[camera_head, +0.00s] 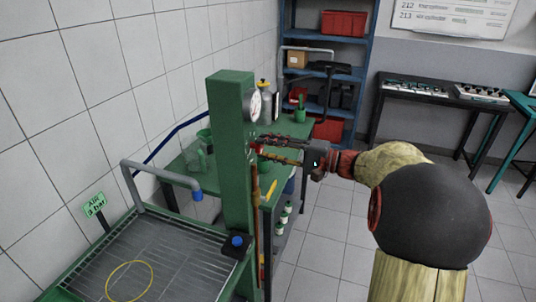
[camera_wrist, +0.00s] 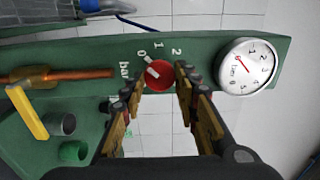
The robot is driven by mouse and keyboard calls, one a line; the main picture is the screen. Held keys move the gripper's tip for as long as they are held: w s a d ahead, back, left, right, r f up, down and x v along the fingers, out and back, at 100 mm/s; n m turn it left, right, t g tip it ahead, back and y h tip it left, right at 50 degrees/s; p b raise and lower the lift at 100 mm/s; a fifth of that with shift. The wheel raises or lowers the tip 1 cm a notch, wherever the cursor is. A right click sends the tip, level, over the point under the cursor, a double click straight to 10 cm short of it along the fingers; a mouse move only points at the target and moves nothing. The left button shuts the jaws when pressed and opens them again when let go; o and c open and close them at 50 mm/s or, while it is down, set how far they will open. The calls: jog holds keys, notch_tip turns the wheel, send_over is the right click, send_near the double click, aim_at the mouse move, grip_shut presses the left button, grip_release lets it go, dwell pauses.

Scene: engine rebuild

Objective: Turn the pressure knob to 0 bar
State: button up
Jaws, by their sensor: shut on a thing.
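The red pressure knob (camera_wrist: 160,76) sits on a green panel in the wrist view, with printed marks 0, 1, 2 and "bar" around it. Its white pointer aims to the upper left, close to the 0 mark. My gripper (camera_wrist: 158,82) has one finger on each side of the knob and is shut on it. A round white pressure gauge (camera_wrist: 248,67) is right of the knob; its red needle appears to lie near 0. In the head view, my gripper (camera_head: 264,149) reaches the green column (camera_head: 231,150) below the gauge (camera_head: 254,105); the knob is mostly hidden there.
A copper pipe (camera_wrist: 75,74) and a yellow lever (camera_wrist: 26,113) are left of the knob. A grated wash tray (camera_head: 190,262) with a yellow ring (camera_head: 130,281) and a sign reading "Air 3 bar" (camera_head: 94,205) stand at the front left. Open floor lies right of the column.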

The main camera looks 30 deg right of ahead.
jog(key=shift+f, duration=0.1)
dwell(0.3)
jog(key=o, duration=1.1)
jog(key=shift+o, duration=0.2)
jog(key=v, duration=1.2)
